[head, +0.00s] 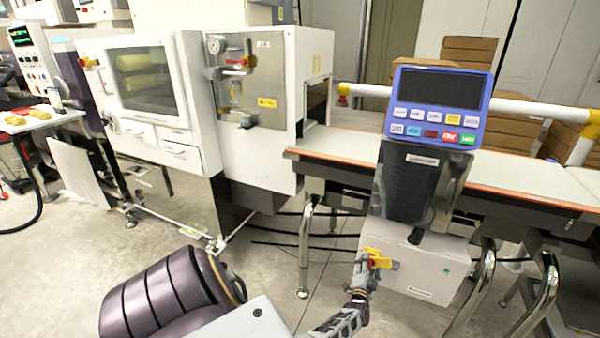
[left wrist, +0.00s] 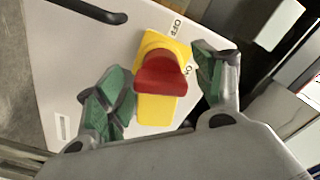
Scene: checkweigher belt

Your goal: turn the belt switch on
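The belt switch is a red knob (left wrist: 162,75) on a yellow plate (left wrist: 155,108), on the front of a white box (head: 432,262) under the control panel. In the head view the switch (head: 376,262) is small and partly covered by my gripper. My left gripper (head: 366,276) is right in front of it. In the left wrist view my left gripper (left wrist: 158,82) is open, with one green-padded finger on each side of the red knob. An "OFF" label shows above the knob; a second label at its right is partly hidden by a finger. My right gripper is not in view.
A blue-framed control panel (head: 438,105) stands above the box, with the conveyor belt (head: 350,145) behind it. Chromed legs (head: 306,245) stand left and right of the box. A white machine (head: 200,110) stands at the left.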

